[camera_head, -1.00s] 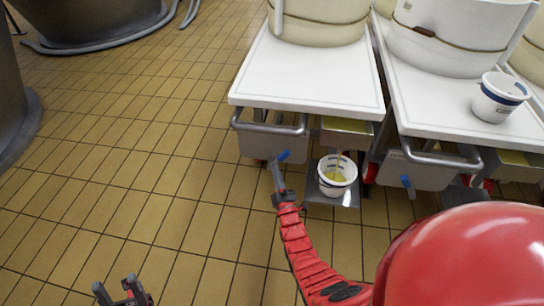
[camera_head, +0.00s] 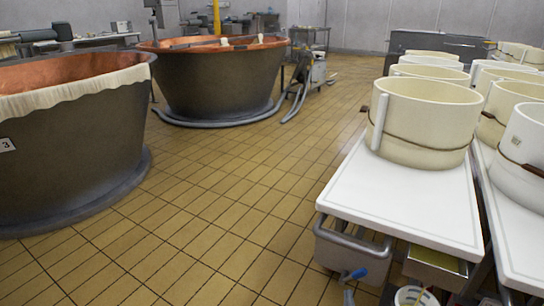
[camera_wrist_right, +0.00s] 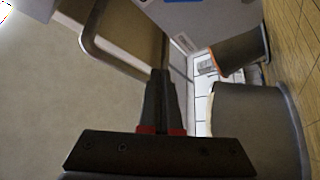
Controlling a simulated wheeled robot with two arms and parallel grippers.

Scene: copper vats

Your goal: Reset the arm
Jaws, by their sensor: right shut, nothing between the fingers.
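The tips of my right gripper (camera_head: 348,297) just show at the bottom edge of the head view, below a blue tap handle (camera_head: 355,273) on the metal basin of the near white table. The rest of my right arm is out of that view. In the right wrist view the fingers of my right gripper (camera_wrist_right: 160,90) are together, with nothing held. A metal basin or frame with a bent rail (camera_wrist_right: 95,38) lies beyond and to the left of them. My left gripper is not in view.
White tables (camera_head: 400,205) carry large cream tubs (camera_head: 425,120) on the right. A small white bucket (camera_head: 412,297) stands below, cut by the bottom edge. Copper vats (camera_head: 215,85) stand at left and back. Tiled floor (camera_head: 215,200) between is clear.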

